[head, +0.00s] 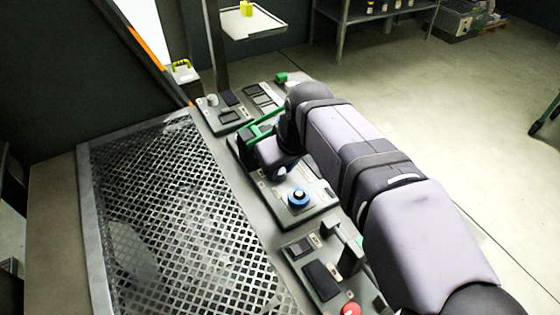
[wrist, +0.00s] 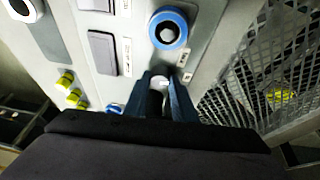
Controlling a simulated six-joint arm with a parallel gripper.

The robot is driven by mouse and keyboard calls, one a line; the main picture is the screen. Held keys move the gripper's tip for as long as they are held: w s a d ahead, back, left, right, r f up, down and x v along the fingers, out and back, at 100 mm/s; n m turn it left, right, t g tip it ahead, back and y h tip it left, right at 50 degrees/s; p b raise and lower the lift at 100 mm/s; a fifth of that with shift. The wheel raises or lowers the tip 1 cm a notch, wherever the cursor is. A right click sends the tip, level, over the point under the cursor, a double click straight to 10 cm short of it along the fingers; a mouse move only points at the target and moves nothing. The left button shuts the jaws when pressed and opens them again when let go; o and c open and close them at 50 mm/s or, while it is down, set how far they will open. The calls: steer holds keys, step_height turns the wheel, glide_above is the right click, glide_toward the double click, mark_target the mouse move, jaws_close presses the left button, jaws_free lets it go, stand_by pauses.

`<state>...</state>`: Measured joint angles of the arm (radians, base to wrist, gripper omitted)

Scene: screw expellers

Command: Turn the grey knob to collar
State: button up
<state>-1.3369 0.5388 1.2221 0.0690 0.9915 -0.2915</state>
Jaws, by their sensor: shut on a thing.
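My gripper (wrist: 161,85) is over the panel in the wrist view, its two dark fingers on either side of a small light grey knob (wrist: 159,82). The fingers are shut on the knob, and only its top shows between them. In the head view my gripper (head: 279,174) reaches down to the panel beside a blue-ringed dial (head: 298,197). Which way the knob points and any collar cannot be made out.
The blue-ringed dial also shows in the wrist view (wrist: 168,29), close beyond the fingers. A perforated metal grate (head: 165,215) lies left of the panels. A green bar (head: 262,131) stands close behind my gripper. A red button (head: 351,309) sits at the near end.

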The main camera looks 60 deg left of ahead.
steer(key=n+p, duration=0.1)
steer(key=n+g+p, duration=0.1)
steer(key=n+p, duration=0.1)
steer(key=n+g+p, duration=0.1)
steer(key=n+p, duration=0.1)
steer(key=shift+w+a+r, duration=0.1)
steer(key=shift+w+r, duration=0.15)
steer(key=shift+w+f+n+g+h+p, duration=0.1)
steer(key=shift+n+g+h+p, duration=0.25)
steer(key=shift+n+p, duration=0.65)
steer(key=shift+f+n+g+h+p, duration=0.1)
steer(key=shift+n+g+h+p, duration=0.2)
steer(key=shift+n+p, duration=0.65)
steer(key=shift+a+n, duration=0.1)
steer(key=shift+n, duration=0.25)
steer(key=o, duration=1)
steer(key=shift+v, duration=3.7)
steer(key=shift+w+f+b, duration=0.1)
steer(key=shift+b, duration=0.2)
